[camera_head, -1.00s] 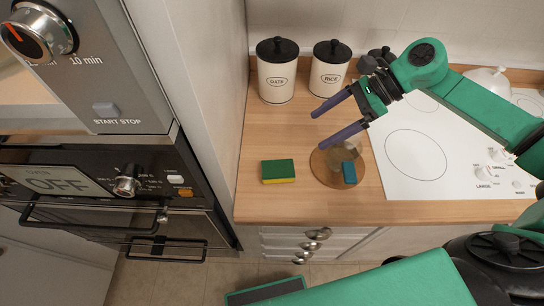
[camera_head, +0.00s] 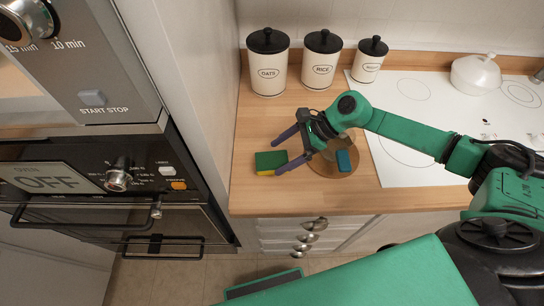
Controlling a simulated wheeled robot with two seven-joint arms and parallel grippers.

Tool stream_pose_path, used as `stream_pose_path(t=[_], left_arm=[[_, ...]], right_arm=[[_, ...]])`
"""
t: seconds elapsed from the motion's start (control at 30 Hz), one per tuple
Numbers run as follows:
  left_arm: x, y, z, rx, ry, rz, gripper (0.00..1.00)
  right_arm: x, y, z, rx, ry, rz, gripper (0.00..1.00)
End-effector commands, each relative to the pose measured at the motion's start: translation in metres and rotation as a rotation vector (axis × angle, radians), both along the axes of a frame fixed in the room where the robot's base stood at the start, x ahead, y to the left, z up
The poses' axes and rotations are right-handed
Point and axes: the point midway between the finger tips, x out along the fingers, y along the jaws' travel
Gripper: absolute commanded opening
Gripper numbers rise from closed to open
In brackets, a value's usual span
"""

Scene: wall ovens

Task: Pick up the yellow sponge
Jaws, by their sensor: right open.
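The sponge (camera_head: 268,160) lies flat on the wooden counter in the head view. Its top is green and its lower layer is yellow. My right gripper (camera_head: 277,158) is open and empty, reaching in from the right. Its two purple fingers point left, one tip by the sponge's far edge and the other overlapping its near right corner in the picture. I cannot tell how high the fingers are or whether they touch it. My left gripper is not in view.
A round wooden board (camera_head: 322,178) with a blue item (camera_head: 344,161) sits right of the sponge, partly under my gripper. Canisters (camera_head: 268,70) line the back wall. The white cooktop (camera_head: 420,95) is to the right, the tall oven cabinet (camera_head: 190,100) to the left.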

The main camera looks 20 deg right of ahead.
Motion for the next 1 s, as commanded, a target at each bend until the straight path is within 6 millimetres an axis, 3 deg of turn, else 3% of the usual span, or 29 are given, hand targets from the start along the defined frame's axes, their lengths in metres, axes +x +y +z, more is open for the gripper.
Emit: stream_pose_path(t=[0.03, 0.07, 0.2, 0.4, 0.6, 1.0], left_arm=[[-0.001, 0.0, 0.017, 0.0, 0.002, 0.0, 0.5], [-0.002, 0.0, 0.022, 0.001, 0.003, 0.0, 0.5], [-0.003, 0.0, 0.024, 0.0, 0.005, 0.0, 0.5], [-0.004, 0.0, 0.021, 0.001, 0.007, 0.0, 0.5], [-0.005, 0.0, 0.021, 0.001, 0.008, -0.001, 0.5], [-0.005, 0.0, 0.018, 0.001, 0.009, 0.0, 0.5]], right_arm=[[0.0, 0.009, 0.002, 0.004, 0.004, 0.001, 1.0], [0.001, 0.014, -0.002, 0.004, 0.004, 0.002, 1.0], [0.004, 0.026, -0.022, 0.001, 0.001, 0.0, 1.0], [0.004, 0.026, -0.025, 0.001, 0.001, -0.001, 1.0], [0.004, 0.026, -0.025, 0.001, 0.001, -0.001, 0.23], [0.005, 0.025, -0.015, 0.002, -0.002, -0.001, 0.21]])
